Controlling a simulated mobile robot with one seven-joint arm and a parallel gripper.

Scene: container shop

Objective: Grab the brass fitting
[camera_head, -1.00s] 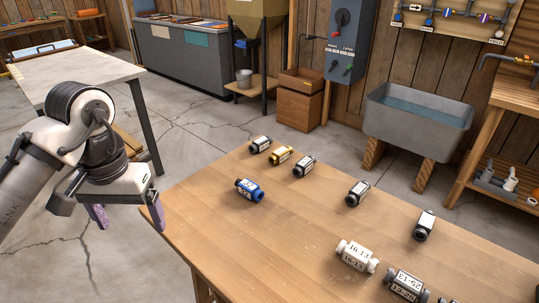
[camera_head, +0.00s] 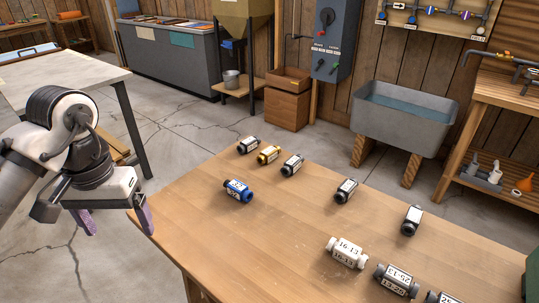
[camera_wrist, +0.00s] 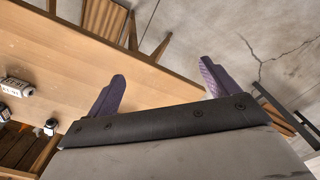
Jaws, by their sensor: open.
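The brass fitting (camera_head: 269,154) is the yellow-gold one with a pale label. It lies near the far left edge of the wooden table (camera_head: 290,221), between two dark fittings. My gripper (camera_head: 118,221) is at the table's left corner, in front and to the left of the fitting and well apart from it. In the wrist view my gripper (camera_wrist: 160,92) shows two purple fingers spread wide with nothing between them. The brass fitting cannot be made out in the wrist view.
A dark fitting (camera_head: 248,144) and another dark fitting (camera_head: 292,165) flank the brass one. A blue fitting (camera_head: 238,190) lies in front of it. A white fitting (camera_head: 346,253) and several dark ones lie to the right. The table's left part is clear.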

